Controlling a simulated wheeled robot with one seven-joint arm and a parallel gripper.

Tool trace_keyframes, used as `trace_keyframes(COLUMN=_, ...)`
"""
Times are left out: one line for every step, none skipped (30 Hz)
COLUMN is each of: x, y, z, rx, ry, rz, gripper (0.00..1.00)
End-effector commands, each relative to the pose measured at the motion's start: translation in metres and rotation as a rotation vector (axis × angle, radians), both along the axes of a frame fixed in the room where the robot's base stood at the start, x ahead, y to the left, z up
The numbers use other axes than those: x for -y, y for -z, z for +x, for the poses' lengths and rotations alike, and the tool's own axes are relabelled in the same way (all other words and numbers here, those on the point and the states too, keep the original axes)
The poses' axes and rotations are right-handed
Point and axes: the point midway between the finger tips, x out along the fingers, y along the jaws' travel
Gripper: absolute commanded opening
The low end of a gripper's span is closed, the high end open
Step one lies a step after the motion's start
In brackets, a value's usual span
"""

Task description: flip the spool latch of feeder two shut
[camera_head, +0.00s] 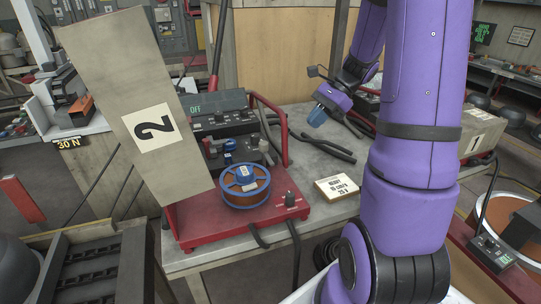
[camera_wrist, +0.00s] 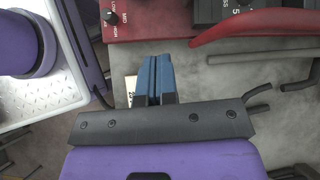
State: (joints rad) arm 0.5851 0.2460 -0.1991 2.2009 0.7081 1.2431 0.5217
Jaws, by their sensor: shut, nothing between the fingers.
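Feeder two (camera_head: 217,228) is a red-based machine on a grey table in the head view, with a tall panel (camera_head: 171,152) marked "2" leaning across its left side. A blue spool (camera_head: 245,183) wound with copper-coloured wire sits at its front. A small blue-and-white piece stands at the spool's centre; I cannot tell whether it is the latch, or how the latch stands. My gripper (camera_head: 317,118) is right of and behind the spool, apart from it. Its blue fingers (camera_wrist: 154,77) are together and empty in the wrist view, with the red base (camera_wrist: 150,20) beyond them.
A printed card (camera_head: 337,188) lies on the table (camera_head: 318,155) right of the feeder. Dark cables lie on the table near my gripper and hang over its front edge. A red tube frame (camera_head: 284,130) rises at the feeder's right side. A panel marked "1" (camera_head: 478,138) stands far right.

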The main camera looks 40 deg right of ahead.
Motion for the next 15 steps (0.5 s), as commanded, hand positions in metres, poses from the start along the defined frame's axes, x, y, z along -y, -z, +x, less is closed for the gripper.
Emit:
trace_keyframes(x=0.007, y=0.006, z=0.000, rx=-0.014, ry=0.028, rz=0.017, gripper=0.00)
trace_keyframes(x=0.010, y=0.008, z=0.001, rx=-0.021, ry=0.043, rz=0.026, gripper=0.00)
trace_keyframes(x=0.013, y=0.011, z=0.001, rx=-0.028, ry=0.060, rz=0.036, gripper=0.00)
trace_keyframes(x=0.015, y=0.012, z=0.001, rx=-0.033, ry=0.070, rz=0.043, gripper=0.00)
trace_keyframes(x=0.016, y=0.013, z=0.002, rx=-0.035, ry=0.078, rz=0.047, gripper=0.00)
trace_keyframes(x=0.018, y=0.014, z=0.002, rx=-0.038, ry=0.085, rz=0.052, gripper=0.00)
trace_keyframes(x=0.018, y=0.015, z=0.002, rx=-0.040, ry=0.089, rz=0.055, gripper=0.00)
trace_keyframes(x=0.019, y=0.015, z=0.002, rx=-0.041, ry=0.092, rz=0.058, gripper=0.00)
trace_keyframes(x=0.019, y=0.016, z=0.002, rx=-0.042, ry=0.093, rz=0.059, gripper=0.00)
trace_keyframes(x=0.020, y=0.016, z=0.002, rx=-0.042, ry=0.095, rz=0.059, gripper=0.00)
trace_keyframes(x=0.020, y=0.016, z=0.002, rx=-0.042, ry=0.095, rz=0.059, gripper=0.00)
trace_keyframes(x=0.019, y=0.016, z=0.002, rx=-0.042, ry=0.095, rz=0.059, gripper=0.00)
trace_keyframes(x=0.019, y=0.016, z=0.002, rx=-0.042, ry=0.095, rz=0.059, gripper=0.00)
trace_keyframes(x=0.019, y=0.016, z=0.002, rx=-0.041, ry=0.094, rz=0.059, gripper=0.00)
trace_keyframes(x=0.019, y=0.016, z=0.002, rx=-0.041, ry=0.094, rz=0.058, gripper=0.00)
